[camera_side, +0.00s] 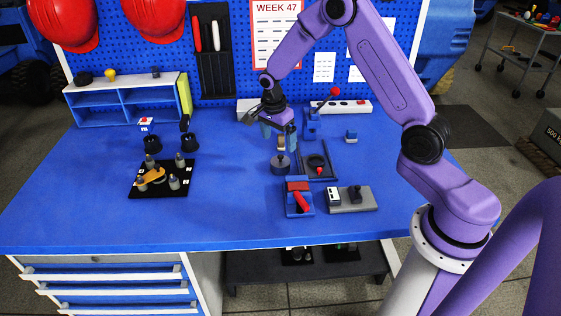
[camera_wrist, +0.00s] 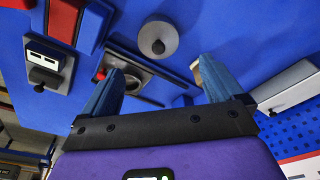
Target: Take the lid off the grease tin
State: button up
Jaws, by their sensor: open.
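A round grey tin (camera_side: 281,167) with a knob on its top stands on the blue bench, right of the middle. In the wrist view its round grey lid (camera_wrist: 150,36) shows from above with a dark knob (camera_wrist: 158,46) at its centre, and it looks seated on the tin. My gripper (camera_side: 279,138) is above the tin, pointing down. In the wrist view my gripper (camera_wrist: 161,74) has its two blue fingers wide apart with nothing between them; the lid appears just beyond the fingertips. I cannot tell the exact height gap to the knob.
A dark frame with a ring (camera_side: 317,163) stands close right of the tin. A red-topped box (camera_side: 299,188) and a grey block (camera_side: 362,200) stand in front. A black board with pegs (camera_side: 150,190) is at left. Free bench lies between board and tin.

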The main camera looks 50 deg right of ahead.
aim_at(280, 156)
jog(key=shift+d+f, duration=0.2)
jog(key=shift+f, duration=3.2)
jog(key=c, duration=1)
